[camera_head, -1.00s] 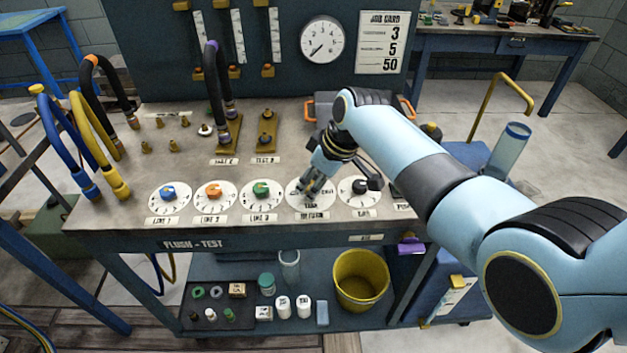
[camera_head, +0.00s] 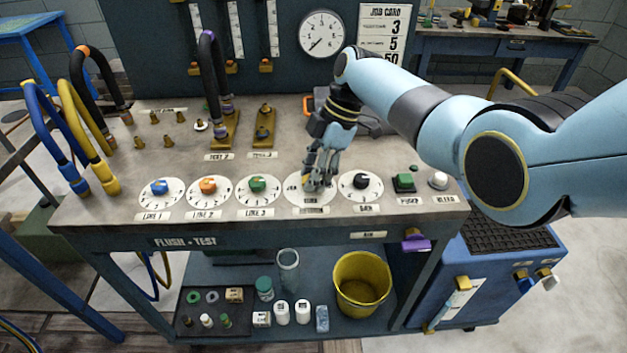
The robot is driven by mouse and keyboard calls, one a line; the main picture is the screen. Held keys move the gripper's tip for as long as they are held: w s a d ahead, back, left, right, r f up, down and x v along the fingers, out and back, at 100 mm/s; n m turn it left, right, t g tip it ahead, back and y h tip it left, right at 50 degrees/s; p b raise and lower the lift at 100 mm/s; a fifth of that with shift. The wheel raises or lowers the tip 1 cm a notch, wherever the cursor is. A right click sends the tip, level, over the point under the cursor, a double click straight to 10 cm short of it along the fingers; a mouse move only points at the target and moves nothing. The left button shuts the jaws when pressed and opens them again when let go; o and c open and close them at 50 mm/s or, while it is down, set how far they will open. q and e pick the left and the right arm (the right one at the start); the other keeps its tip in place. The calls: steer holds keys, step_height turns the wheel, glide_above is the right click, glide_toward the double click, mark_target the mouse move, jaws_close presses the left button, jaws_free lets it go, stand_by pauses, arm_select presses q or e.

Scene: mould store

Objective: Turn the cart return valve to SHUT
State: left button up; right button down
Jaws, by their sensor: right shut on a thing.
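The flush-test bench carries a row of white valve dials. The return valve dial (camera_head: 296,199) is the fourth from the left, with its label plate (camera_head: 310,211) at the front. My right gripper (camera_head: 318,183) comes down over this dial from above and is shut on its knob. The fingers hide the knob and most of the dial's markings, so I cannot read which way it points. My left gripper is not in view.
Knobs on the line 1 (camera_head: 159,187), line 2 (camera_head: 208,186) and line 3 (camera_head: 257,184) dials stand left of my gripper. A black-knobbed dial (camera_head: 361,182), green pump button (camera_head: 404,182) and white bleed button (camera_head: 438,180) stand right. Hoses (camera_head: 62,140) arch at the left.

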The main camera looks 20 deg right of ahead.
steer(key=shift+w+f+n+g+h+b, duration=0.15)
steer(key=shift+n+g+b, duration=0.3)
steer(key=shift+n+b, duration=0.65)
steer(key=shift+w+r+n+g+h+b, duration=0.1)
steer(key=shift+n+g+h+b, duration=0.15)
steer(key=shift+n+g+b, duration=0.75)
steer(key=shift+s+n+t, duration=0.1)
steer(key=shift+n+t, duration=0.4)
steer(key=shift+t, duration=0.05)
steer(key=c, duration=1)
jaws_free()
steer(key=shift+o, duration=0.2)
steer(key=v, duration=1.2)
